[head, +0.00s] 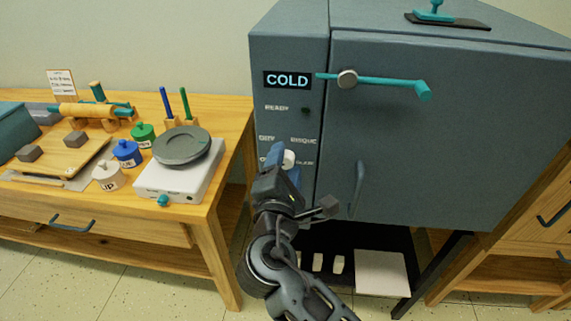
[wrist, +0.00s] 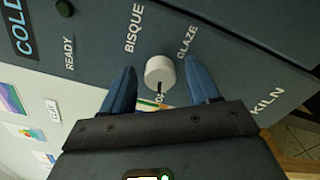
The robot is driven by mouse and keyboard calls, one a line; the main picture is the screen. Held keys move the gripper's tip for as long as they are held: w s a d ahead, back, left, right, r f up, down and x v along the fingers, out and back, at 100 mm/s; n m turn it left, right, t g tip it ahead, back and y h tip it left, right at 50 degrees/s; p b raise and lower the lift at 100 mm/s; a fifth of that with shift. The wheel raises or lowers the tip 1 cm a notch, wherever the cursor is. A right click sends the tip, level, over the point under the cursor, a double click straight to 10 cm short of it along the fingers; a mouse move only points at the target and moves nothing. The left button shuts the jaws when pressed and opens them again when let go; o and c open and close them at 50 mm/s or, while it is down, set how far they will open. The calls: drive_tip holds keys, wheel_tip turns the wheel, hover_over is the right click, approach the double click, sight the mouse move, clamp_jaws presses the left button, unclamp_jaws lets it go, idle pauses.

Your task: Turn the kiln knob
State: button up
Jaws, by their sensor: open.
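The kiln (head: 440,130) is a large grey-blue box on a stand. Its small round white knob (head: 289,158) is low on the left front panel, among the labels DRY, BISQUE and GLAZE. The panel display (head: 287,80) reads COLD. My gripper (head: 282,168) is at the knob, with its blue fingers open. In the wrist view, the knob (wrist: 159,72) shows between the two fingertips (wrist: 160,67), with a gap on each side. I cannot tell whether the fingertips reach past its face.
A teal latch bar (head: 385,83) crosses the shut kiln door, and a door handle (head: 357,188) stands out right of my gripper. A wooden table (head: 225,150) at left holds a white scale (head: 180,182), lidded jars and tools.

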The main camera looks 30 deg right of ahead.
drive_tip(key=shift+c, duration=0.2)
drive_tip(key=c, duration=1)
drive_tip(key=shift+f, duration=0.1)
drive_tip(key=m+b, duration=0.2)
drive_tip(key=b, duration=0.1)
drive_tip(key=shift+f+m, duration=0.2)
drive_tip(key=shift+m, duration=0.2)
drive_tip(key=m+b, duration=0.3)
drive_tip(key=shift+m, duration=0.3)
drive_tip(key=m+b, duration=0.4)
drive_tip(key=shift+m+b, duration=0.35)
drive_tip(key=shift+m, duration=0.05)
drive_tip(key=shift+r+m+b, duration=0.1)
drive_tip(key=shift+m+b, duration=0.55)
drive_tip(key=shift+m, duration=0.15)
